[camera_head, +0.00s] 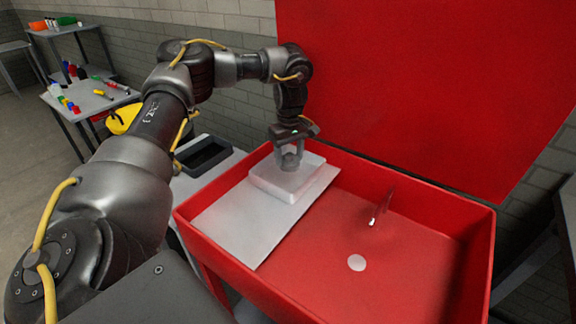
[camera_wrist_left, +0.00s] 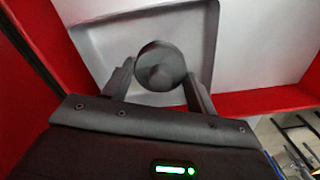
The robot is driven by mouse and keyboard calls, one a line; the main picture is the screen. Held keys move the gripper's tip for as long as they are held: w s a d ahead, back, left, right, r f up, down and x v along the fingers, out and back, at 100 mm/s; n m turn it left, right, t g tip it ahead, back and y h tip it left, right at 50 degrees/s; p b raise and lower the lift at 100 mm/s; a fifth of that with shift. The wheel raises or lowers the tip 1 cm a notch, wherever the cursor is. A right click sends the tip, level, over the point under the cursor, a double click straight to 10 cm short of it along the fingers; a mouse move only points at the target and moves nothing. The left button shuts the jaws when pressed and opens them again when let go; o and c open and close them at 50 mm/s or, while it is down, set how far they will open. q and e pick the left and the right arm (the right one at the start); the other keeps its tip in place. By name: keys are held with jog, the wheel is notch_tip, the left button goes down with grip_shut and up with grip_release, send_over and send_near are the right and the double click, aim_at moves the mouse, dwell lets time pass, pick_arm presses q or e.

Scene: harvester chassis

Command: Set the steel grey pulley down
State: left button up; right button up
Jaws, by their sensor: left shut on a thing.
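My left gripper (camera_head: 290,152) is shut on the steel grey pulley (camera_head: 290,162). The pulley is small, round and grey, and it sits between the two fingers, low over a shallow white tray (camera_head: 284,189). In the left wrist view the pulley (camera_wrist_left: 160,65) shows as a dark disc with a round hub, held between the fingertips and in front of the tray's floor. I cannot tell whether the pulley touches the tray. My right gripper is not in view.
The tray rests on a pale grey board (camera_head: 242,224) in a red walled bin (camera_head: 345,290). A thin upright piece (camera_head: 381,206) and a white disc (camera_head: 356,262) are in the bin's open right part. A tall red panel (camera_head: 430,80) stands behind.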

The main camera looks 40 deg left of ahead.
aim_at(288, 156)
pick_arm(q)
jog(key=shift+w+a+f, duration=0.4)
jog(key=shift+a+f, duration=0.1)
jog(key=shift+f, duration=0.2)
jog(key=shift+w+a+f, duration=0.4)
jog(key=shift+a+f, duration=0.05)
jog(key=shift+f, duration=0.2)
notch_tip(288, 156, down, 3)
jog(key=shift+f+p, duration=0.1)
jog(key=shift+p, duration=0.4)
jog(key=shift+a, duration=0.1)
jog(key=shift+f, duration=0.1)
jog(key=o, duration=1.3)
jog(key=shift+c, duration=0.2)
jog(key=shift+r, duration=0.45)
notch_tip(288, 156, up, 11)
jog(key=shift+f, duration=0.2)
jog(key=shift+r, duration=0.4)
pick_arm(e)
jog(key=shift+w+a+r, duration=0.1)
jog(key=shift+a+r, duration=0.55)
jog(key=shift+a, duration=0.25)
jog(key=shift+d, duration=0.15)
